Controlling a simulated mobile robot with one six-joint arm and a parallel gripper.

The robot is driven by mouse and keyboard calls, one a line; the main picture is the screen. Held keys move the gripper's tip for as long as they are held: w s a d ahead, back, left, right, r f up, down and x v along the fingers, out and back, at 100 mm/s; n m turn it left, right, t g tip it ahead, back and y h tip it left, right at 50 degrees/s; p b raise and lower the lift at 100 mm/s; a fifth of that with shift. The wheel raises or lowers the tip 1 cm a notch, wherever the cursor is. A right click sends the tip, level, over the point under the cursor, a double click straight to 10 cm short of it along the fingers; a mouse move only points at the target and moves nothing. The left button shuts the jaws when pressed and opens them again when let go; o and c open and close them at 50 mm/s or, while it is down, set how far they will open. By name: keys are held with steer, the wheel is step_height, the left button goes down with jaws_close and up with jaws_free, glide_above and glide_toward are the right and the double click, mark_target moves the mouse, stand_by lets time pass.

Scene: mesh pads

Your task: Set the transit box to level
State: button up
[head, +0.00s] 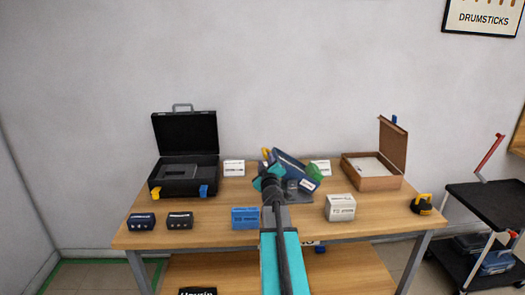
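I cannot read any label that says which box is the transit box. A black case (176,190) stands at the left of the table with its lid up and blue and yellow latches at its front. A brown box (372,183) stands at the right with its lid up and a pale inside. A dark blue box (298,168) sits tilted at the table's middle, with green and yellow parts beside it, partly behind my arm. My gripper (269,176) is in front of this tilted box; whether it touches it and whether its fingers are open is hidden.
A black cart (487,205) stands at the right.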

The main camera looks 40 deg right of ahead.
mark_target(264, 149)
steer(key=shift+x, duration=6)
steer(key=shift+a, duration=0.1)
jaws_close()
